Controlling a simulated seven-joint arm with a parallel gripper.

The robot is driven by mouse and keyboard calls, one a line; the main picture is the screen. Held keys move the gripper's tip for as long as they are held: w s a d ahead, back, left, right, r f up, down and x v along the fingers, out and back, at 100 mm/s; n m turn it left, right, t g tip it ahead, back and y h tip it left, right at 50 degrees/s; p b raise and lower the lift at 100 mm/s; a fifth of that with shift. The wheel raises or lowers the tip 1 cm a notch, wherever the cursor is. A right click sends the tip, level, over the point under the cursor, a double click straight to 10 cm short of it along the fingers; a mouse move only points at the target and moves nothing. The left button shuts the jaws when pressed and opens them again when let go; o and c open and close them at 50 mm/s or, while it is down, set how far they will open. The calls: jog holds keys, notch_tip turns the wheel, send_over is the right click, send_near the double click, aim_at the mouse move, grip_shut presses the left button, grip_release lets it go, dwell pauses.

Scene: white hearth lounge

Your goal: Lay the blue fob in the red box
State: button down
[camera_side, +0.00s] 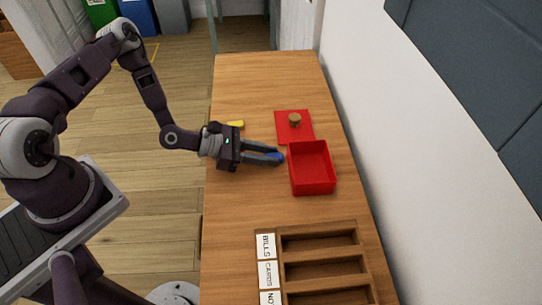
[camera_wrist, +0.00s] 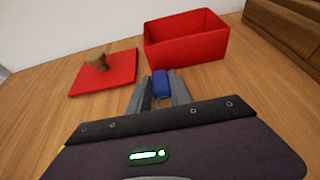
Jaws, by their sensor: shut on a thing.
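The blue fob (camera_wrist: 161,84) is held between the fingertips of my gripper (camera_wrist: 160,92), which is shut on it. In the side view the fob (camera_side: 277,157) shows as a small blue spot at the fingertips of my gripper (camera_side: 274,156), just left of the red box. The open red box (camera_side: 312,188) stands on the table, and it also shows in the wrist view (camera_wrist: 188,50) beyond the fob. The part of the box floor that shows looks empty. I cannot tell how high the fob is above the table.
A flat red square (camera_side: 283,134) with a small brown knobbed piece (camera_side: 294,119) lies behind the box. A yellow item (camera_side: 236,124) lies near the left table edge. A wooden tray (camera_side: 318,245) with labelled compartments stands in front. A wall runs along the right.

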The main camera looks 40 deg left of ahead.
jog(key=w+a+r+n+t+y, duration=0.1)
jog(key=w+a+r+n+y, duration=0.25)
jog(key=r, duration=0.65)
jog(key=w+a+r+n+t+y, duration=0.2)
jog(key=a+r+n+y, duration=0.15)
jog(key=r, duration=0.65)
jog(key=w+a+r+n+t+y, duration=0.1)
jog(key=w+a+r+n+y, duration=0.3)
jog(key=r, duration=0.6)
jog(key=s+d+f+m+g+h, duration=0.2)
jog(key=d+f+m+h, duration=0.4)
jog(key=d, duration=0.3)
jog(key=s+d+f+m+g+h, duration=0.25)
jog(key=d+f+m+h, duration=0.25)
jog(key=d+f, duration=0.3)
jog(key=shift+t, duration=0.25)
jog(key=f, duration=0.2)
jog(key=d+f, duration=0.1)
jog(key=f, duration=0.5)
jog(key=shift+s+d+f, duration=0.2)
jog(key=shift+s+f, duration=0.05)
jog(key=shift+f, duration=0.3)
jog(key=shift+f, duration=0.1)
jog(key=shift+f, duration=0.35)
